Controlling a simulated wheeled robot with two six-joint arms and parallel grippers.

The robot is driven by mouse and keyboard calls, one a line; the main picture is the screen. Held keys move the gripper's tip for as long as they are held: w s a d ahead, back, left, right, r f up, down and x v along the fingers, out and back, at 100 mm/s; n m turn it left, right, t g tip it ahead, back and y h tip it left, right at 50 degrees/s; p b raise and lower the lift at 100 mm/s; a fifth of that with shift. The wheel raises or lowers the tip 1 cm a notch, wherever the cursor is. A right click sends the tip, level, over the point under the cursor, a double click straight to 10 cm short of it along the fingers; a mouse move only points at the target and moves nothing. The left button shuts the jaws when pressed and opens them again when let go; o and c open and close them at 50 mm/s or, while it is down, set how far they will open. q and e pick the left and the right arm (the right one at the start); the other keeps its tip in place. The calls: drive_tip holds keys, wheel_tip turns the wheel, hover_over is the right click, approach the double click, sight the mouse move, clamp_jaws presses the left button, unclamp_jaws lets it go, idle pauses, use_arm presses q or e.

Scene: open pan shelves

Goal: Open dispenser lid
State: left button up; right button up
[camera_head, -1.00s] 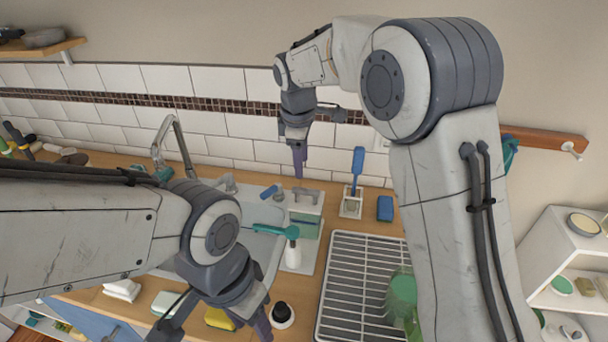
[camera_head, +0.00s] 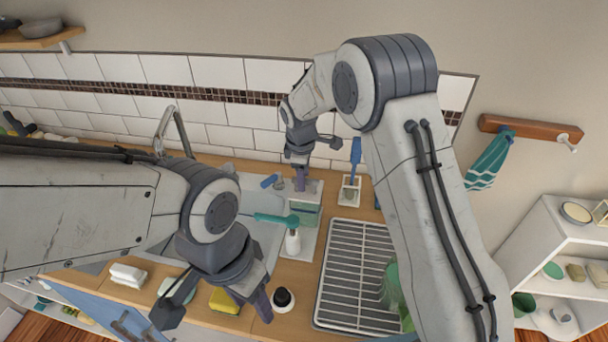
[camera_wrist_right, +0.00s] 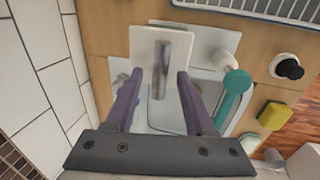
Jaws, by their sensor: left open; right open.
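The dispenser (camera_head: 305,213) is a translucent green box with a pale top, standing by the sink at the back. In the right wrist view its square white lid (camera_wrist_right: 145,47) carries a grey metal handle (camera_wrist_right: 159,65). My right gripper (camera_head: 300,187) is open above the lid. In the right wrist view the purple fingers of my right gripper (camera_wrist_right: 159,80) stand apart on either side of the handle, and I see no grip on it. My left gripper (camera_head: 214,310) is open and empty above the front counter, near a yellow sponge (camera_head: 224,301).
A drying rack (camera_head: 345,268) with green glassware lies right. A dark-topped bottle (camera_head: 283,299) stands near my left gripper.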

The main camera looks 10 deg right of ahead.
clamp_jaws()
idle(1.4)
